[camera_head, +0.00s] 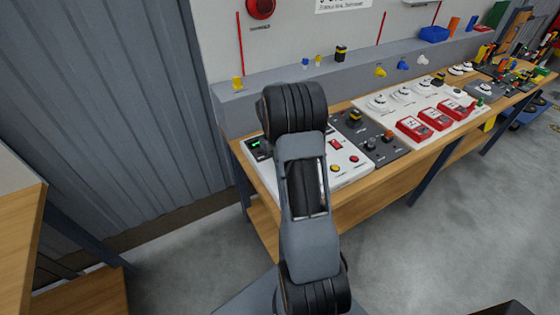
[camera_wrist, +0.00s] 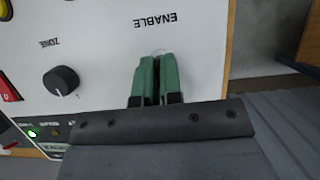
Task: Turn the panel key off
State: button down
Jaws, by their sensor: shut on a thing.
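The white control panel (camera_head: 347,178) lies on the wooden bench, partly hidden behind my arm in the head view. In the wrist view its face (camera_wrist: 105,60) fills the upper left, with the label ENABLE upside down. My gripper (camera_wrist: 158,62) has its green fingers down at the panel just beside that label. The fingers are nearly together, shut on the panel key. The key is almost wholly hidden between them; only a thin pale curved edge shows past the tips. Its turned angle cannot be seen. The head view hides my gripper behind my arm.
A black ZONE knob (camera_wrist: 61,79) stands left of my fingers, with a red switch (camera_wrist: 8,95) and a green light (camera_wrist: 32,133) beyond. A dark panel (camera_head: 385,150) and red boxes (camera_head: 413,128) lie further right on the bench. Grey floor is open in front.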

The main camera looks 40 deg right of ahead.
jog(key=c, duration=1.3)
grip_release()
jog(key=v, duration=1.4)
jog(key=shift+s+b, duration=0.15)
jog(key=shift+b, duration=0.25)
